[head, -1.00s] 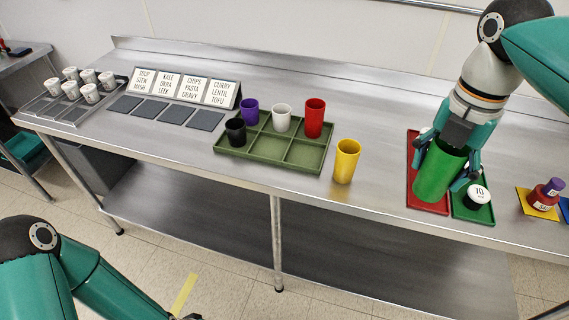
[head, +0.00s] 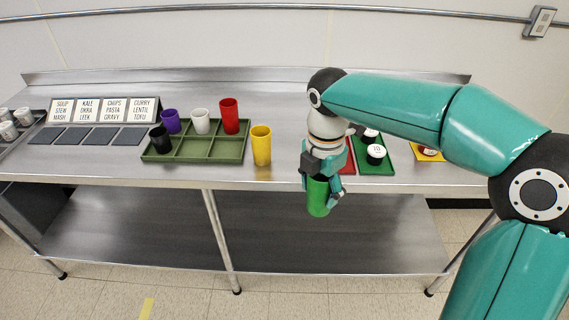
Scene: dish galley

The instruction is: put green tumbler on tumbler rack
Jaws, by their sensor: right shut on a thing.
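The green tumbler (head: 317,198) is in my right gripper (head: 320,188), which is shut on it. It hangs near the table's front edge, right of the yellow tumbler. The tumbler rack (head: 194,148) is an olive green tray with compartments, left of the gripper and apart from it. A black tumbler (head: 160,139) stands in its front left, and purple (head: 171,122), white (head: 201,121) and red (head: 229,117) tumblers stand along its back row. The front middle and front right compartments look empty. A yellow tumbler (head: 261,146) stands on the table just right of the rack. My left gripper is out of view.
A red tray (head: 350,163) is partly hidden behind my right gripper. A green tray (head: 381,165) with black-and-white items and a yellow mat (head: 424,154) lie farther right. Menu cards (head: 101,110) and dark mats (head: 97,137) are at left. Bare steel lies behind the rack.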

